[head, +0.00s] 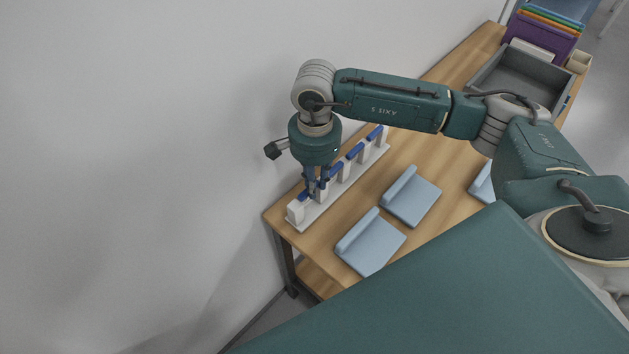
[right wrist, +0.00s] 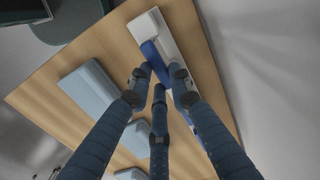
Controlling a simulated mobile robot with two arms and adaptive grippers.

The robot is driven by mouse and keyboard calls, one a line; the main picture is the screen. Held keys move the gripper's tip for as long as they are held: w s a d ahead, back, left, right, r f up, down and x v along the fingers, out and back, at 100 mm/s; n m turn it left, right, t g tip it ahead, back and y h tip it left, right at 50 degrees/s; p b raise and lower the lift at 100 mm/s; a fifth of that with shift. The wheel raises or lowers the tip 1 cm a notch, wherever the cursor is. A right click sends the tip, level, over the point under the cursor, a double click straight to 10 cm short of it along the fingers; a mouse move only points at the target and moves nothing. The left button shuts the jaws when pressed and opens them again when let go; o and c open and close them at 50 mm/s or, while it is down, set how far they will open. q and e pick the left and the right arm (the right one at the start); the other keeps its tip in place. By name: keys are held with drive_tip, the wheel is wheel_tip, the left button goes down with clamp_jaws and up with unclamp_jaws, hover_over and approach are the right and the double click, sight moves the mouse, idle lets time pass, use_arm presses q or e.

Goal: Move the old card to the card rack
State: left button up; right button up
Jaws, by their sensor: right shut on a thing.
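My right gripper (head: 317,186) points down at the near end of a long white rack (head: 304,224), which appears to be the card rack. The rack carries a row of white upright pieces and blue pieces. In the right wrist view the fingertips (right wrist: 160,78) are closed together over the rack, beside a blue piece (right wrist: 151,52) and close to the white end block (right wrist: 146,23). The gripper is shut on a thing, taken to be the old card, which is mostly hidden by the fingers. My left gripper is out of view.
Pale blue angled stands (head: 371,243) (head: 411,196) stand on the wooden table (head: 455,180) right of the rack. A grey tray (head: 520,75) and a purple box (head: 541,36) with folders are at the far end. A wall runs close behind the rack.

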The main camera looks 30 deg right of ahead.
drive_tip(key=shift+f, duration=0.15)
drive_tip(key=o, duration=1)
wheel_tip(320, 180, up, 12)
drive_tip(key=shift+s+d, duration=0.1)
idle(0.6)
